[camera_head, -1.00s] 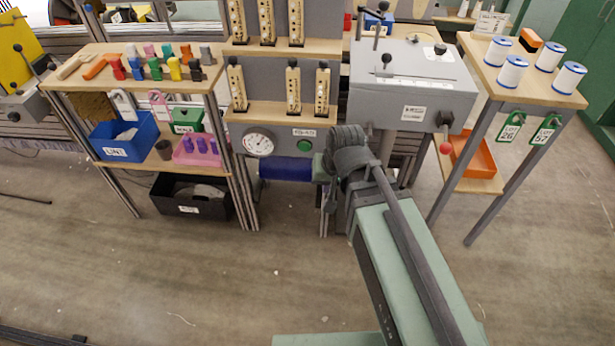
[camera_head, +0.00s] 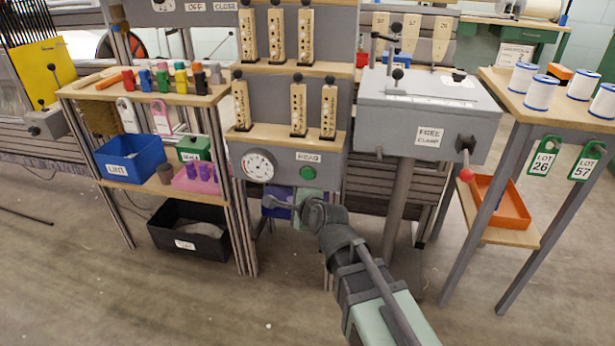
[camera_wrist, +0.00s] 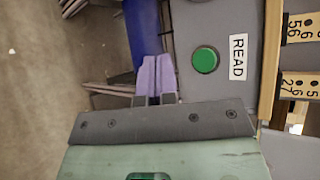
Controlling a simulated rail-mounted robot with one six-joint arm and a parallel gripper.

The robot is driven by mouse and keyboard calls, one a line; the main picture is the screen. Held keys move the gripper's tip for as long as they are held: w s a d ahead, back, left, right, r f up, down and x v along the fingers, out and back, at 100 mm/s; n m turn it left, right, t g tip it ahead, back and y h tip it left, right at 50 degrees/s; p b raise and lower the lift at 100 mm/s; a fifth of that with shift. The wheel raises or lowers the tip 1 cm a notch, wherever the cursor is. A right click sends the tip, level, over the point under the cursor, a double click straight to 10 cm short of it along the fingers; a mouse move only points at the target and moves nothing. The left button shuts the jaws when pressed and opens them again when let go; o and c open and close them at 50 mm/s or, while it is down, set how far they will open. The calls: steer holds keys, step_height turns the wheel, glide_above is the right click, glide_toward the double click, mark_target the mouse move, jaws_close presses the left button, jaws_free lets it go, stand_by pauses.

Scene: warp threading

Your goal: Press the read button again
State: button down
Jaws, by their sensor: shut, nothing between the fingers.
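The round green read button (camera_head: 307,173) is on the grey panel, below its READ label (camera_head: 308,157). In the wrist view the button (camera_wrist: 205,59) is whole and uncovered, with the READ label (camera_wrist: 238,57) to its right. My gripper (camera_wrist: 156,62) is shut and empty, its two purple fingers side by side. The fingertips show left of the button in the wrist view, apart from it in the picture. In the head view my wrist is below the button and hides the fingers. I cannot tell how far the tips are from the panel.
A dial gauge (camera_head: 259,166) is left of the button. Wooden pieces (camera_head: 299,109) stand on the ledge above. A grey clamp box (camera_head: 428,115) with a red-knobbed lever (camera_head: 466,174) is to the right. A shelf with a blue bin (camera_head: 128,158) stands left.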

steer(key=shift+w+d, duration=0.3)
steer(key=shift+w, duration=1.15)
steer(key=shift+w+d, duration=0.3)
steer(key=shift+w, duration=1.1)
steer(key=shift+w+d, duration=0.3)
steer(key=shift+w, duration=1.15)
steer(key=shift+w+d, duration=0.1)
steer(key=shift+w, duration=0.3)
steer(key=shift+w, duration=0.45)
steer(key=shift+s, duration=0.85)
steer(key=shift+s, duration=0.1)
steer(key=s, duration=0.2)
steer(key=s+a, duration=0.1)
steer(key=s, duration=0.1)
steer(key=shift+s+a, duration=0.1)
steer(key=shift+s, duration=0.25)
